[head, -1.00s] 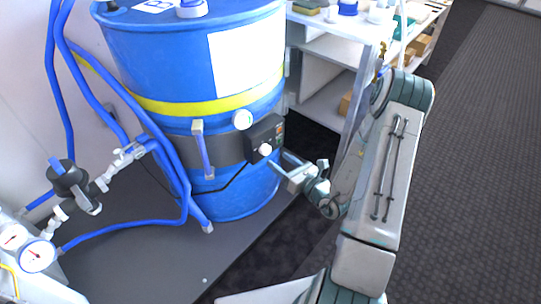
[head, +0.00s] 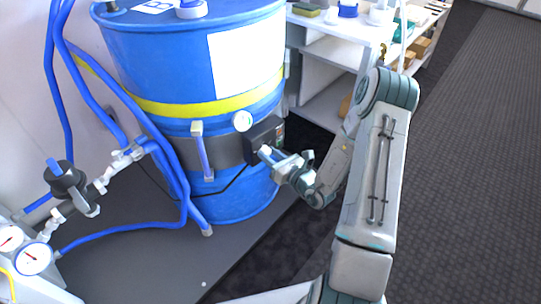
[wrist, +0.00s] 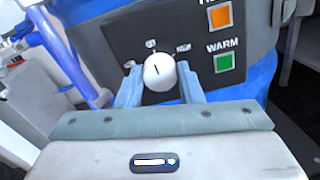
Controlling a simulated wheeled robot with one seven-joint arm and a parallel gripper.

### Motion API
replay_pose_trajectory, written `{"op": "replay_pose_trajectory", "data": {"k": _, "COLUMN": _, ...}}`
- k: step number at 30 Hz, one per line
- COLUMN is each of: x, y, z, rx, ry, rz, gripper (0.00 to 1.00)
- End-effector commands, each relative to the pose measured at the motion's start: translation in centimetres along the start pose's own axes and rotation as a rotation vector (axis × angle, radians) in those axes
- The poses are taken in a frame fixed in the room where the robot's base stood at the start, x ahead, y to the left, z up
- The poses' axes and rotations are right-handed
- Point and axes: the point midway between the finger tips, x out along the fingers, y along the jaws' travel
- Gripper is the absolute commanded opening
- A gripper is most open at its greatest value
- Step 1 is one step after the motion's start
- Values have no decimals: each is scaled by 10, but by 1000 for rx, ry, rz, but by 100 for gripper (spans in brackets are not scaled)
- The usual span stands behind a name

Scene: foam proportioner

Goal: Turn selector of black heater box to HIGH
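The black heater box (head: 262,136) is strapped to the blue drum and also fills the upper wrist view (wrist: 118,38). Its white selector knob (wrist: 160,72) has a short dark line pointing roughly up, slightly left. Small marks, too blurred to read, sit above it to left and right. My gripper (wrist: 159,74) is open, with one finger on each side of the knob and narrow gaps apparent.
An orange lamp (wrist: 220,16) and a green lamp (wrist: 224,62) labelled WARM are right of the knob. A round white gauge (head: 242,121) and a blue-and-white bar (head: 204,155) are left of the box. A shelf (head: 325,85) stands behind, right of the drum (head: 150,75).

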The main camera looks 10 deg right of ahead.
Motion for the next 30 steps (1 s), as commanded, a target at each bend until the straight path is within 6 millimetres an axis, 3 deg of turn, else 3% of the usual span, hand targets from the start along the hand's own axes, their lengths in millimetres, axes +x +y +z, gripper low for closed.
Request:
{"op": "replay_pose_trajectory", "data": {"k": 11, "x": 0, "y": 0, "z": 3, "rx": 102, "ry": 0, "rz": -2, "gripper": 11}}
{"op": "replay_pose_trajectory", "data": {"k": 30, "x": -1, "y": 0, "z": 3, "rx": 671, "ry": 1, "rz": -3, "gripper": 11}}
